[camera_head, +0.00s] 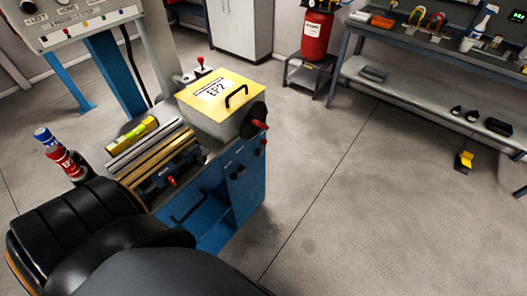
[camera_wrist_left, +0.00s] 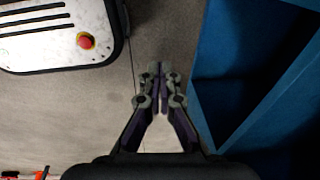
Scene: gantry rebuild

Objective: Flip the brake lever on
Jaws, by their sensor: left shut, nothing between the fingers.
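No lever is labelled as the brake in a way I can read. The machine carries a small red-topped lever (camera_head: 200,62) at its back and a red-ended handle (camera_head: 260,125) on the black round part at its right side. A second red knob (camera_head: 172,181) sits at the front. I cannot tell which is the brake lever. My left gripper (camera_wrist_left: 160,72) is shut and empty, in the left wrist view, beside a blue cabinet wall (camera_wrist_left: 215,70) and above grey floor. It is hidden in the head view. My right gripper does not show.
The blue machine base (camera_head: 238,190) has a yellow lid (camera_head: 220,90) with a black handle. A red tank (camera_head: 317,35) and a workbench (camera_head: 420,80) stand behind.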

